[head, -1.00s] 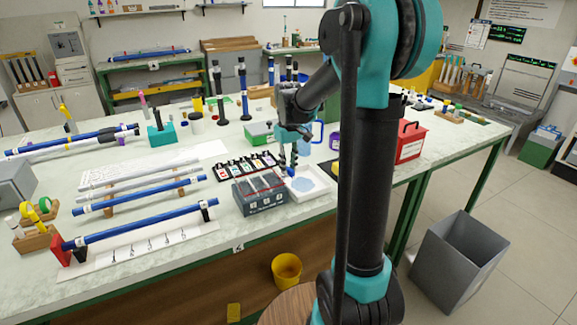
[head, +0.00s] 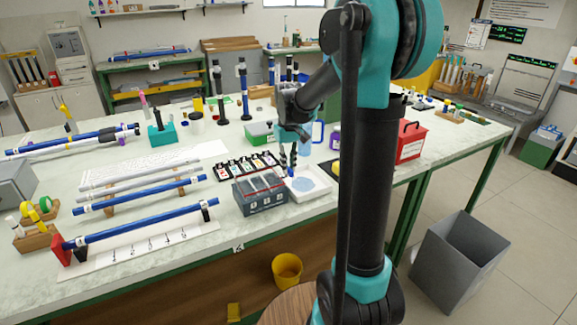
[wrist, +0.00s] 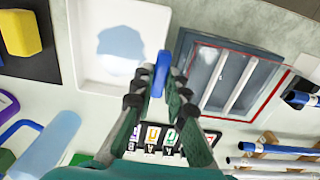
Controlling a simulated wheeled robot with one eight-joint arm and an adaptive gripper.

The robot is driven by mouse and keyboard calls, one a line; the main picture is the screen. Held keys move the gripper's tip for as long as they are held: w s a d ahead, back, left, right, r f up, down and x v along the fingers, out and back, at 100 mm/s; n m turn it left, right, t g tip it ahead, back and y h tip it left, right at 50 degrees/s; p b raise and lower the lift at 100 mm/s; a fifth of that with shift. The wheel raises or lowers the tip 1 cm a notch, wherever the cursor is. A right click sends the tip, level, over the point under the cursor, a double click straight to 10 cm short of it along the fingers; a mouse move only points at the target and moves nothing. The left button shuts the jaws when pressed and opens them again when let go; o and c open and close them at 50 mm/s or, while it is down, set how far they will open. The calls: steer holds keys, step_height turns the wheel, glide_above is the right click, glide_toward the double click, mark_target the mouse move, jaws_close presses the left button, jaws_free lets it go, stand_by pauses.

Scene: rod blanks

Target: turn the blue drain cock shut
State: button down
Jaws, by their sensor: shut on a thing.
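The blue drain cock (wrist: 160,74) shows in the wrist view as a small blue handle between the two fingertips. My gripper (wrist: 158,80) is shut on it, one finger on each side. In the head view the gripper (head: 288,163) points down beside the white tray, and the blue cock (head: 291,173) shows at its fingertips. The white tray (wrist: 86,72) holds a pale blue patch that looks like liquid. The fingers hide part of the cock, and I cannot tell its exact angle or what it is mounted on.
A grey box with rods (head: 262,207) stands close left of the tray in the head view. Behind it lies a black rack of labelled cards (head: 232,171). A blue-handled jug (head: 318,131), purple container (head: 335,140) and red box (head: 410,145) stand nearby.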

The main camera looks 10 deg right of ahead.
mark_target(289, 168)
steer(key=c, duration=1.8)
jaws_free()
step_height(289, 168, up, 12)
